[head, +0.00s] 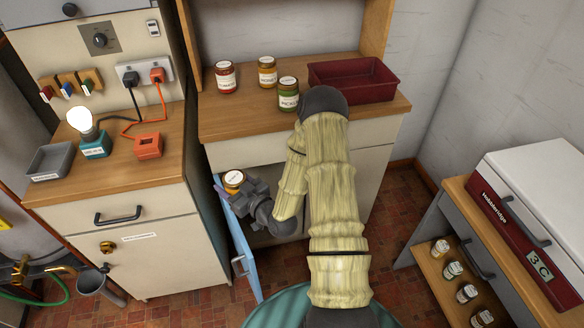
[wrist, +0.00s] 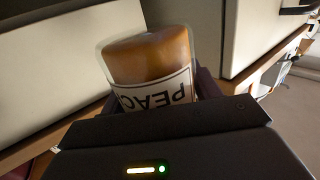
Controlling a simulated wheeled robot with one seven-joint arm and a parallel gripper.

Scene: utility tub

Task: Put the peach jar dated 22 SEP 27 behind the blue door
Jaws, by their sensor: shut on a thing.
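A jar with amber contents and a white label (wrist: 150,60) is between the fingers of my gripper (wrist: 155,98) in the wrist view. Its label is upside down and reads "PEAC", with the rest hidden; no date can be read. In the head view the jar's lid (head: 234,177) shows at the cabinet opening, and my gripper (head: 238,190) is shut on it. The blue door (head: 240,245) stands open, swung towards me, just below and left of the gripper. The space behind the door is dark and partly hidden by my arm.
Several jars, red (head: 225,77), amber (head: 267,72) and green (head: 288,94), stand on the counter beside a dark red tray (head: 352,80). More jars (head: 453,270) stand on a low shelf at right. A cream cabinet (head: 140,245) borders the opening on the left.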

